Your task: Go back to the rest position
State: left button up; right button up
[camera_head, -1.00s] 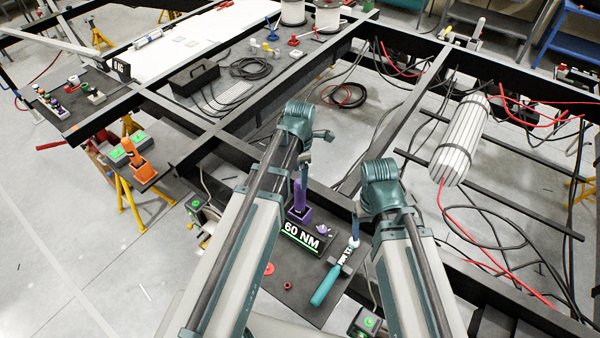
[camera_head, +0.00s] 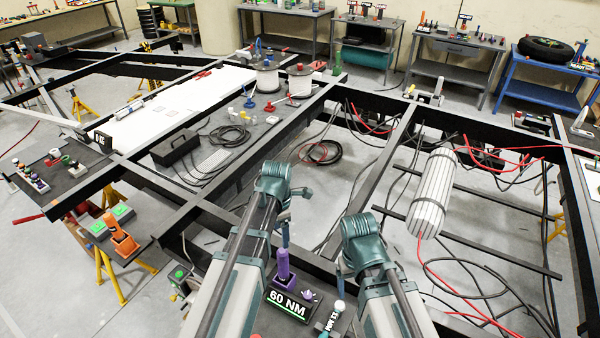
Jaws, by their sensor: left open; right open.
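My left gripper (camera_head: 285,236) hangs from the teal wrist of my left arm, pointing down just above an upright purple tool (camera_head: 283,264) beside the black "60 NM" sign (camera_head: 287,304). It looks empty, but its fingers are small and hard to make out. My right gripper (camera_head: 339,276) hangs below the wrist of my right arm, over a tool with a pale round head (camera_head: 338,306) on the dark tray. The two look close in the picture; I cannot tell whether they touch. My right arm partly hides this gripper.
The black chassis frame (camera_head: 385,170) surrounds my arms, with loose cables and a striped white cylinder (camera_head: 434,192) at right. An orange tool (camera_head: 121,236) stands on a tray at left. White spools (camera_head: 299,82) stand behind. Workbenches (camera_head: 455,50) line the back wall.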

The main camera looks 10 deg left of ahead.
pick_arm(q)
jog(key=s+d+f+m+b, duration=0.2)
jog(key=s+d+m, duration=0.1)
jog(key=m, duration=0.6)
jog(key=s+d+f+m+b, duration=0.1)
jog(key=s+d+m, duration=0.3)
jog(key=m, duration=0.6)
jog(key=s+d+f+m+y+b, duration=0.1)
jog(key=s+d+f+m+b, duration=0.1)
jog(key=s+m, duration=0.5)
jog(key=shift+s+d+f+m+b, duration=0.15)
jog(key=shift+d+f+m+b, duration=0.2)
jog(key=shift+d+m, duration=0.65)
jog(key=shift+a, duration=0.25)
